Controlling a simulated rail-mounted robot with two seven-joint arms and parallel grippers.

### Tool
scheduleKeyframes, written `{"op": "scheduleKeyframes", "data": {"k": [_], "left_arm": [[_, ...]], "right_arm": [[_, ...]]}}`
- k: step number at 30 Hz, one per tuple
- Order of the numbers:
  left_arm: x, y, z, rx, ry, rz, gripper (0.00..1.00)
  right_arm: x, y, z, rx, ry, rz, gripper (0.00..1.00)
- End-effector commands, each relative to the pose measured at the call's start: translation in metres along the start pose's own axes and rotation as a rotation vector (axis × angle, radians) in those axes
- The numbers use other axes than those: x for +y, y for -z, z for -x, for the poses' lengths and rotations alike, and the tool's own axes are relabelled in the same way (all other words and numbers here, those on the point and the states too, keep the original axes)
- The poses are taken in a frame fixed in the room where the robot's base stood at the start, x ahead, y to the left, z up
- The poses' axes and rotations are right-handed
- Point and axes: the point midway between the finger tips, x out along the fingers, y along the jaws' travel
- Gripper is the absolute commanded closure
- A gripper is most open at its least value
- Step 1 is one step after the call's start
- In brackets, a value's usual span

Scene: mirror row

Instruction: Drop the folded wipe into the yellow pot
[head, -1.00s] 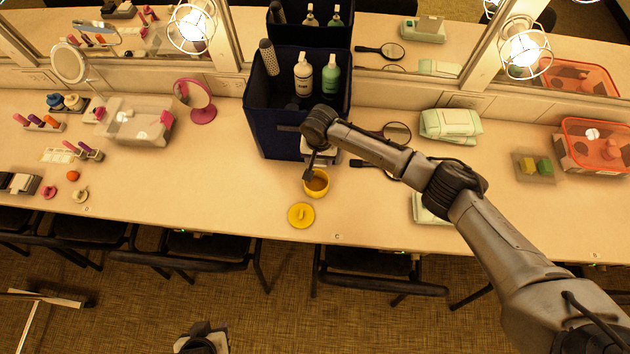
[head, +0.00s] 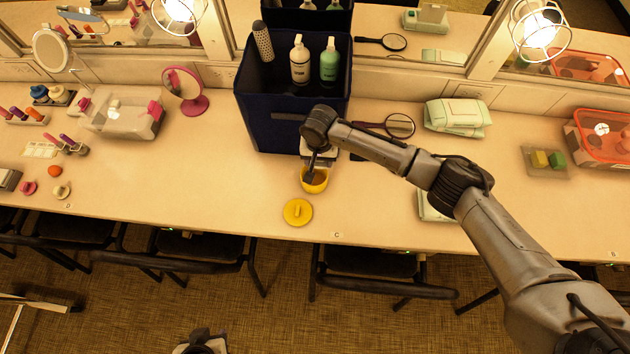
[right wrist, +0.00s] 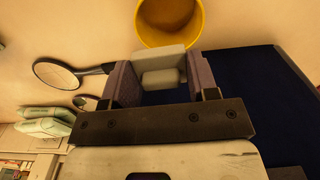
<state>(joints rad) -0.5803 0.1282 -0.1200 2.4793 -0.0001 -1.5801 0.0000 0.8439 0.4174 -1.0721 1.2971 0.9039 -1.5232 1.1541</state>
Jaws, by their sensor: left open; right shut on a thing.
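The yellow pot (head: 316,186) stands open near the table's front edge, its lid (head: 298,213) lying beside it. My right gripper (head: 311,176) is over the pot, partly hiding its opening. In the right wrist view, my right gripper (right wrist: 161,76) is shut on a pale grey folded wipe (right wrist: 160,58). The wipe overlaps the near rim of the yellow pot (right wrist: 170,22) in that view; I cannot tell its height above it. In the head view the wipe is not clearly seen. My left gripper (head: 202,342) is open at the bottom edge, away from the table.
A dark blue bin (head: 262,125) with bottles stands close behind the pot. A hand mirror (head: 398,126) and green-white packs (head: 457,115) lie to the right. A pink mirror (head: 187,90) and clear box (head: 125,118) are left. The tabletop left of the lid is clear.

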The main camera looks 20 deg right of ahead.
Motion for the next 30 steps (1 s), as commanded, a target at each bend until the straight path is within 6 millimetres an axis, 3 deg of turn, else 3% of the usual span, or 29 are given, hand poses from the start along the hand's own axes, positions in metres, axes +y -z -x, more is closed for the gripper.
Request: {"op": "scheduleKeyframes", "data": {"k": [8,9,17,25,30], "left_arm": [[0.001,0.0,-0.001,0.001,-0.001,0.002,0.57],[0.001,0.0,-0.001,0.001,-0.002,0.003,0.57],[0.004,0.001,-0.001,0.003,-0.009,0.012,0.57],[0.004,0.001,-0.001,0.003,-0.01,0.013,0.57],[0.003,0.001,-0.001,0.003,-0.007,0.009,0.57]], "right_arm": [[0.0,0.0,0.0,0.0,0.0,0.0,0.68],[0.0,0.0,0.0,0.0,0.0,0.0,0.42],[0.0,0.0,-0.001,0.0,0.0,0.0,0.17],[0.0,0.0,0.001,0.0,0.0,0.0,0.16],[0.0,0.001,0.016,0.001,0.002,0.0,0.16]]}}
